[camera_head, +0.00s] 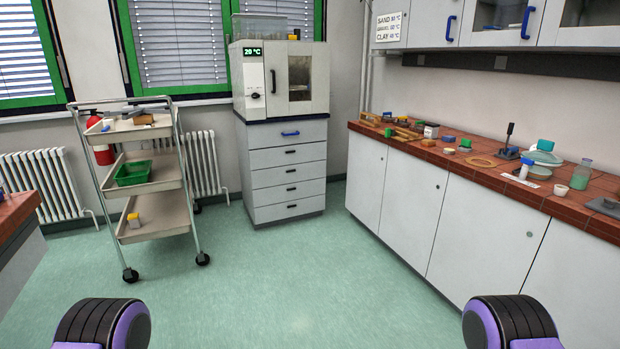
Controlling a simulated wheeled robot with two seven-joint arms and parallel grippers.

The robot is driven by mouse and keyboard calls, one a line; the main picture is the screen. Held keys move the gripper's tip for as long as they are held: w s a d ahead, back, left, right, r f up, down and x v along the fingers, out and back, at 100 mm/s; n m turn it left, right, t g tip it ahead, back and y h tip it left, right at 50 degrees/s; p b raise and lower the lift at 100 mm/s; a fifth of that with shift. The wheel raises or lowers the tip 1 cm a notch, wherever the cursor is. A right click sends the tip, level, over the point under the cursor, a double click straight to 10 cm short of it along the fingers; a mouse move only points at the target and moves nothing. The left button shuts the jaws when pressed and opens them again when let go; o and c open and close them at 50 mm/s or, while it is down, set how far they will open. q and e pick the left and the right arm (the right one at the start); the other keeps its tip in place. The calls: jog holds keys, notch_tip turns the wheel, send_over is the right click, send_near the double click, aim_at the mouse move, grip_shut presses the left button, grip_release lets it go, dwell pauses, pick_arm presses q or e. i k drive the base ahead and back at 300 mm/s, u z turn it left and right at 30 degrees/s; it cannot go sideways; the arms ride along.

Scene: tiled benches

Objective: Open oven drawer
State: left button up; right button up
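The oven (312,78) is a light grey box with a display reading 20 °C, a dial and a windowed door. It stands against the back wall on a drawer cabinet (288,212). The cabinet's top drawer (262,138) has a blue handle (290,133); the several drawers under it have dark handles. All of these drawers look shut, and the oven door looks shut too. Neither of my grippers shows; only black and purple parts of my arms show at the bottom left and bottom right, far from the oven.
A cart (152,178) with several shelves stands left of the cabinet, a radiator (204,162) behind it. A brick-red tiled bench (480,172) with small items runs along the right, below wall cupboards (470,25). The green floor (280,275) in the middle is clear.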

aim_at(260, 136)
jog(key=z, duration=0.25)
jog(key=i, duration=3.05)
jog(key=u, duration=0.25)
jog(key=i, duration=2.3)
jog(key=u, duration=0.25)
